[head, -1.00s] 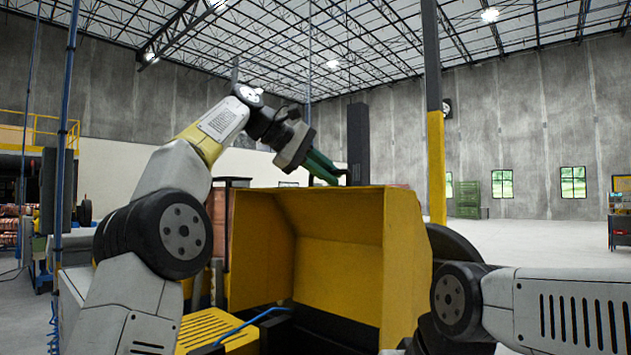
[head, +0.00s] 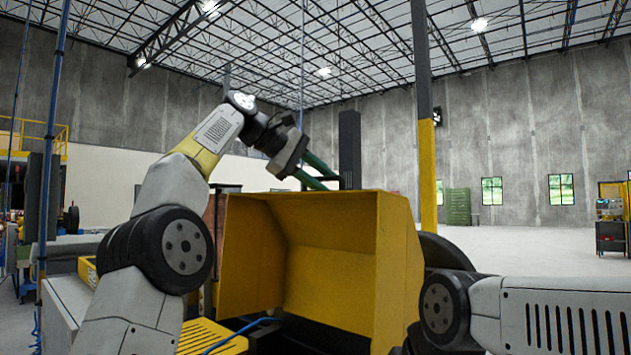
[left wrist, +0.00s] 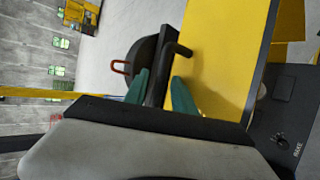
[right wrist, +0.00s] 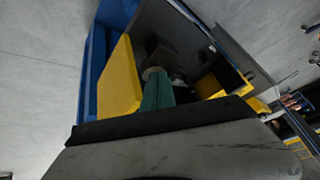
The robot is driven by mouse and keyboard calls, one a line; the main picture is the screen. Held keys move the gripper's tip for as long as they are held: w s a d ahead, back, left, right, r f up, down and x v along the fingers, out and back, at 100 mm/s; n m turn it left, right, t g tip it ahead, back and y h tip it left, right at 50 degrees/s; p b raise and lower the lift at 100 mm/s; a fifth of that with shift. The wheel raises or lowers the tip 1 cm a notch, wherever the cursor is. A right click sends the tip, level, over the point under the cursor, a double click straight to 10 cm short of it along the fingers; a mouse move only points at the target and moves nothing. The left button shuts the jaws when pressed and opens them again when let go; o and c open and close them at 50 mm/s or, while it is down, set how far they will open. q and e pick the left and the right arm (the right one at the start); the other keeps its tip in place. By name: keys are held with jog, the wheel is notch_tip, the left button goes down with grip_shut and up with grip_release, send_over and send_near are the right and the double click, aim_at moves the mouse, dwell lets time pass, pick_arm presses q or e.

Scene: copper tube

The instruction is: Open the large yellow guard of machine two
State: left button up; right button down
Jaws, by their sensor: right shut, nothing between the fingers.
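The large yellow guard (head: 330,265) is a big box-shaped hood in the middle of the head view, and its yellow face (left wrist: 225,50) also shows in the left wrist view. My left gripper (head: 326,181) is at the guard's top edge. Its green fingers (left wrist: 160,92) are apart, with a black bar handle (left wrist: 172,62) between them in the left wrist view. I cannot tell whether either finger touches the bar. My right gripper (right wrist: 157,92) is shut and empty in the right wrist view, near yellow and dark machine parts; its fingers are not in the head view.
A yellow slatted panel (head: 208,338) and a blue hose (head: 240,332) lie at the lower left of the guard. A yellow and grey post (head: 427,150) rises behind it. Open floor (head: 530,248) lies to the right, with a green cabinet (head: 458,206) far back.

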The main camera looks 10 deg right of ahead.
pick_arm(q)
jog(key=shift+s+a+r, duration=0.1)
jog(key=shift+a+r, duration=0.25)
jog(key=shift+a, duration=0.15)
jog(key=shift+s+a, duration=0.1)
jog(key=shift+a, duration=0.25)
jog(key=s+a, duration=0.3)
jog(key=a, duration=0.7)
jog(key=shift+s+a, duration=0.3)
jog(key=shift+a, duration=0.05)
